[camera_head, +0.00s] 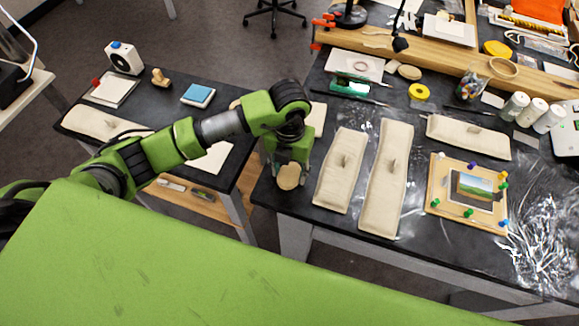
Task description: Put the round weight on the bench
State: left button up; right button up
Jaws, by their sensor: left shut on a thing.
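My left arm reaches in from the left, and its gripper (288,162) points down over the left front corner of the black-topped bench (262,192). The gripper is shut on a tan round weight (288,178), whose pale rounded face shows below the fingers. The arm hides part of the weight's upper side. I cannot tell whether the weight touches the bench top or hangs just above it. My right gripper is out of view.
Two long beige sandbags (341,170) (386,178) lie right of the gripper; another (468,137) lies farther right. A pinned picture board (436,190) is at the right. A lower side table (150,98) stands left, with a gap between.

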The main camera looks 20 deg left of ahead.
aim_at(290, 174)
pick_arm(q)
jog(key=shift+d+f, duration=0.1)
jog(key=shift+f, duration=0.15)
jog(key=o, duration=1.4)
jog(key=shift+c, duration=0.2)
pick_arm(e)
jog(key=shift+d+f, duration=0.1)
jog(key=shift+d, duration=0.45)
pick_arm(q)
jog(key=shift+r, duration=0.15)
notch_tip(290, 174, up, 12)
jog(key=b, duration=0.3)
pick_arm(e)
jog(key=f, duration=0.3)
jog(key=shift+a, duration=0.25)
